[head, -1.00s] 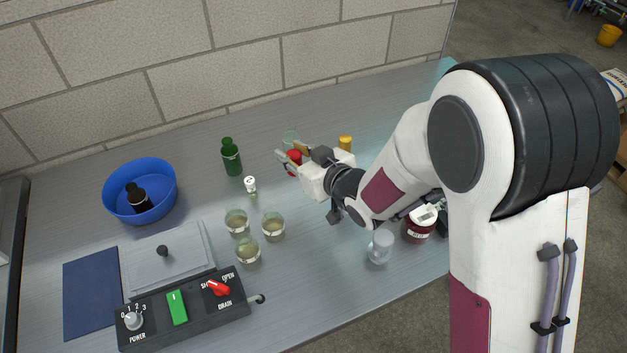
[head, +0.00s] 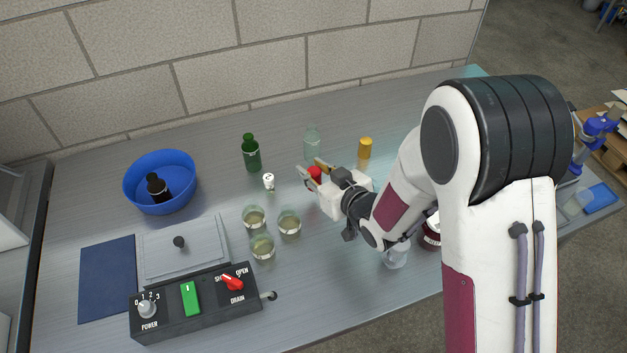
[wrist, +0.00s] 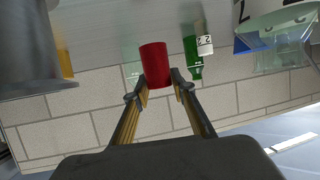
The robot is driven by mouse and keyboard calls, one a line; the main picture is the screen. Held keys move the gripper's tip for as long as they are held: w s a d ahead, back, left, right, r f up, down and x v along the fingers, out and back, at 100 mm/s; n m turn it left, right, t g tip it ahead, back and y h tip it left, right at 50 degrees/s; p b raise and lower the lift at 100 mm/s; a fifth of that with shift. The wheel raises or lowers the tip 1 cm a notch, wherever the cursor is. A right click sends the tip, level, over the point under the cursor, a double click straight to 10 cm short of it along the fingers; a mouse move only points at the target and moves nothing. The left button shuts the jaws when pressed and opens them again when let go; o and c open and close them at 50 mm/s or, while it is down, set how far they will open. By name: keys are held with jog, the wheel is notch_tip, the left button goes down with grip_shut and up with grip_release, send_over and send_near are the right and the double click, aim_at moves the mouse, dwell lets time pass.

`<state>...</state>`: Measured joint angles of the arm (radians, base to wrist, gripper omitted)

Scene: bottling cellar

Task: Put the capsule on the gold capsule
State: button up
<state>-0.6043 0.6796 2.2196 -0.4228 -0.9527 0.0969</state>
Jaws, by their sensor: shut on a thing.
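The red capsule (head: 315,174) is a small red cylinder between the fingertips of my gripper (head: 313,169). The wrist view shows the red capsule (wrist: 154,64) gripped between both fingers (wrist: 155,88). The gold capsule (head: 365,148) stands upright on the bench, behind and to the right of my gripper, apart from it. A gold strip at the left of the wrist view (wrist: 64,55) looks like the same gold capsule, partly hidden by a grey shape. The red capsule's height above the bench is hard to tell.
A clear bottle (head: 312,143) stands just behind my gripper. A green bottle (head: 251,154), a small white numbered piece (head: 268,181) and three glasses (head: 289,224) stand to the left. A blue bowl (head: 146,196) holds a dark bottle. A clear jar (head: 396,257) stands in front.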

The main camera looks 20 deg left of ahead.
jog(key=shift+f, duration=0.1)
jog(key=shift+f, duration=2)
jog(key=shift+f, duration=0.15)
jog(key=o, duration=0.6)
jog(key=shift+v, duration=0.8)
jog(key=v, duration=1)
jog(key=shift+s+d, duration=0.15)
jog(key=shift+r, duration=0.25)
